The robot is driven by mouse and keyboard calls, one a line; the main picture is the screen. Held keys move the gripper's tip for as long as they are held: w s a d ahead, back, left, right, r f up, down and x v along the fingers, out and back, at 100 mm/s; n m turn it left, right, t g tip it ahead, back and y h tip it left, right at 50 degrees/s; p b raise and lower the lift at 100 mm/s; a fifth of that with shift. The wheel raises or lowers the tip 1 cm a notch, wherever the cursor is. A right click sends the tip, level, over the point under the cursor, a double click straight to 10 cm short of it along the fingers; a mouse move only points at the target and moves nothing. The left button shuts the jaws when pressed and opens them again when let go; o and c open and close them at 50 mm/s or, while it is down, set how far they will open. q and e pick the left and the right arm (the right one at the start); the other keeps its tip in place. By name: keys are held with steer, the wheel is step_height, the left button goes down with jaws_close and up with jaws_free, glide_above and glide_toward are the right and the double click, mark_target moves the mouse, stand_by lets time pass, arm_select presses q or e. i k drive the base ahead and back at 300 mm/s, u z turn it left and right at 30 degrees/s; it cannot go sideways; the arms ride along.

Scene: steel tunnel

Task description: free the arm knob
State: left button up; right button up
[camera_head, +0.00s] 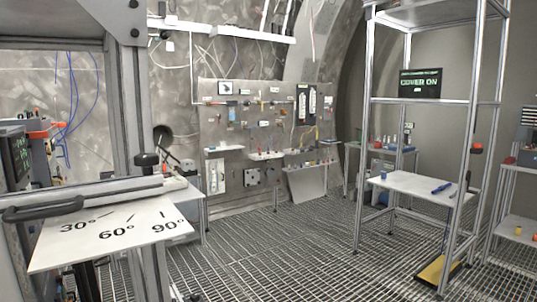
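A black knob (146,160) stands upright at the right end of a pale metal bar (95,190) at the left of the head view. The bar lies across a white plate (140,240) printed with 30°, 60° and 90° and short marker lines. A black handle (43,208) is fixed near the bar's left end. The bar runs out of the picture on the left. I cannot tell whether the knob is tight or loose. Neither of my grippers shows in this view.
A steel post (126,90) rises behind the plate. A tall metal frame with a white shelf (415,186) stands at the right, with a screen (420,83) behind it. A panel of small tools (265,125) is on the back wall. The grated floor (290,245) between is mostly clear.

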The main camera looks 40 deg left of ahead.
mark_target(147, 160)
steer(key=z, duration=0.25)
steer(key=k, duration=1.4)
steer(key=u, duration=1.7)
steer(key=i, duration=0.5)
steer(key=z, duration=0.05)
